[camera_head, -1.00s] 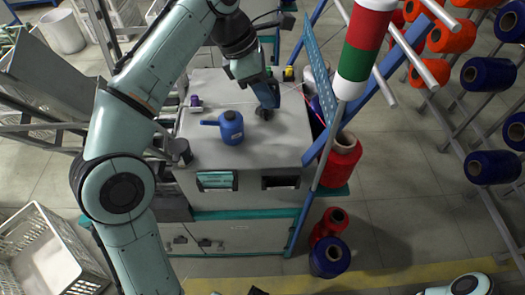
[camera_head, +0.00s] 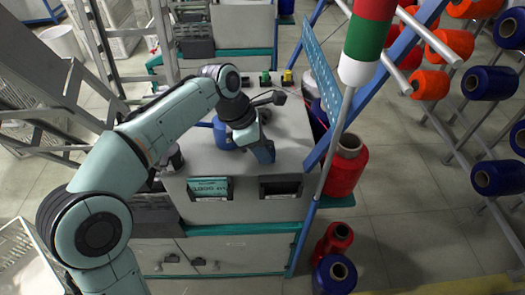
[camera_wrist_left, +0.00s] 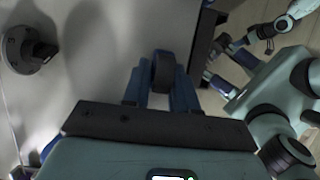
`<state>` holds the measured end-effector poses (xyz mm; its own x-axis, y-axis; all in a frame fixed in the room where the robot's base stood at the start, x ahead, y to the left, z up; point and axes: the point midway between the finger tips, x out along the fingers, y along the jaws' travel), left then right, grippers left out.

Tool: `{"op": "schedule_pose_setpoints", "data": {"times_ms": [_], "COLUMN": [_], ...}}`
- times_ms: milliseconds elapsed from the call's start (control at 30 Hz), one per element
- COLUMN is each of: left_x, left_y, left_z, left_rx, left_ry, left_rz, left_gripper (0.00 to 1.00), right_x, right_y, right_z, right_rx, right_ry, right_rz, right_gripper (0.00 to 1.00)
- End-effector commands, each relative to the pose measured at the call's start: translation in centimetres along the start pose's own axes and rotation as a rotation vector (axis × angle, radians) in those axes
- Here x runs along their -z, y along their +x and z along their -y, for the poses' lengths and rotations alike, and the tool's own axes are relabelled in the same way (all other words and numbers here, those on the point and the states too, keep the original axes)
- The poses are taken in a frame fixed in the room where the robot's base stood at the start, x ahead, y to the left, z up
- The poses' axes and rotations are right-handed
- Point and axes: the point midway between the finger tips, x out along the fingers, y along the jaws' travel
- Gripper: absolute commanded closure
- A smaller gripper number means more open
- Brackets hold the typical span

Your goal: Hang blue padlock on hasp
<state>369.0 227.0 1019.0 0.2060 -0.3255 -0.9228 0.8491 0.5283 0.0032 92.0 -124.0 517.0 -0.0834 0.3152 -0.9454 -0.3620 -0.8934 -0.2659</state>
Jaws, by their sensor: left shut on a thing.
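My left gripper (camera_head: 264,152) is above the front part of the grey cabinet top (camera_head: 290,125). In the left wrist view its blue fingers (camera_wrist_left: 162,95) are closed on a dark, rounded thing (camera_wrist_left: 162,72). I cannot tell whether this is the blue padlock; no padlock shows clearly. The lower cabinet doors (camera_head: 220,255) carry small dark fittings (camera_head: 197,262); I cannot make out a hasp among them. Parts of my other arm (camera_wrist_left: 290,75) show at the right of the left wrist view, but its jaw state is unclear.
A blue can (camera_head: 221,134) stands on the cabinet top, partly behind my left arm. Small green (camera_head: 265,78) and yellow (camera_head: 287,77) items sit at the back edge. A dark knob-like thing (camera_wrist_left: 28,50) shows in the wrist view. Red spools (camera_head: 346,168) and a slanted blue post (camera_head: 335,120) stand right.

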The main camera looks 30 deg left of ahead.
Motion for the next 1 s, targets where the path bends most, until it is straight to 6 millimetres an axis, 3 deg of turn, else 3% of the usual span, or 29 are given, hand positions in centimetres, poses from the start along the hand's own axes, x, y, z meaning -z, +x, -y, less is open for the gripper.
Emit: {"op": "schedule_pose_setpoints", "data": {"times_ms": [400, 433, 500, 833, 1000], "left_x": [0.2, 0.2, 0.2, 0.1, -0.1], "left_y": [0.5, 0.5, 0.4, 0.1, -2.2], "left_z": [0.0, 0.0, 0.0, 0.0, -0.1], "left_rx": [0.000, 0.000, 0.000, -0.001, -0.004], "left_ry": [0.001, 0.001, 0.000, 0.000, 0.000], "left_rz": [0.000, 0.000, 0.000, 0.000, 0.001], "left_gripper": [1.00, 0.63, 0.47, 0.47, 0.47], "right_x": [0.1, 0.1, 0.1, 0.0, -0.3], "right_y": [0.1, 0.1, 0.1, 0.0, -0.6], "right_z": [0.0, 0.0, 0.0, 0.1, 0.2], "right_rx": [0.001, 0.001, 0.001, 0.001, -0.001], "right_ry": [-0.001, -0.001, -0.001, -0.001, 0.000], "right_rz": [-0.002, -0.003, -0.002, -0.002, 0.007], "right_gripper": [0.57, 0.57, 0.57, 0.57, 0.57]}}
